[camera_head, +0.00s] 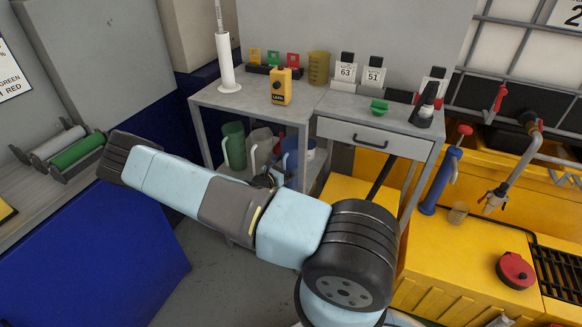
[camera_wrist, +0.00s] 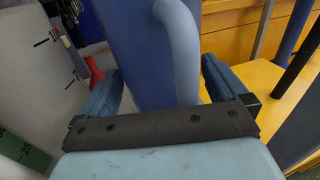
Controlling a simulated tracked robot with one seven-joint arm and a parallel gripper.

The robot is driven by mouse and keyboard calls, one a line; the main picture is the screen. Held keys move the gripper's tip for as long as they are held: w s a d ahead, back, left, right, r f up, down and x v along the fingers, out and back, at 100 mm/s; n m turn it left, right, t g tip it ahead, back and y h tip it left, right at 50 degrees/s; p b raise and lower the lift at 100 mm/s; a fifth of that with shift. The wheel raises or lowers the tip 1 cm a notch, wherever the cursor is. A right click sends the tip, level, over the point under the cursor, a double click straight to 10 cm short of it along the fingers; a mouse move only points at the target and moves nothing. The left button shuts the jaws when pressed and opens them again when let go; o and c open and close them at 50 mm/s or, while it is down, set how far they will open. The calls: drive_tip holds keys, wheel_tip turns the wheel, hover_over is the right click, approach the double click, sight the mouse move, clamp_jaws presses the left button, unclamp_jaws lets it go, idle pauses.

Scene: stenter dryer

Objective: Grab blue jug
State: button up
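The blue jug (camera_head: 291,158) stands upright on the lower shelf of the grey table, at the right of a row of jugs. My arm partly hides it in the head view. In the wrist view the blue jug (camera_wrist: 135,50) fills the middle, with its lighter blue handle (camera_wrist: 182,45) facing me. My gripper (camera_wrist: 163,68) is open, one finger at each side of the handle, with room between the fingers and the handle. In the head view my gripper (camera_head: 268,179) is small and partly hidden beside the jugs.
A white jug (camera_head: 261,150) stands just left of the blue one, and a green jug (camera_head: 234,146) farther left. The white jug (camera_wrist: 40,65) is close to my left finger in the wrist view. The tabletop (camera_head: 240,102) is above; a table leg stands nearby.

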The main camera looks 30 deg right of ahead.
drive_tip(key=c, duration=0.7)
drive_tip(key=shift+r, duration=0.1)
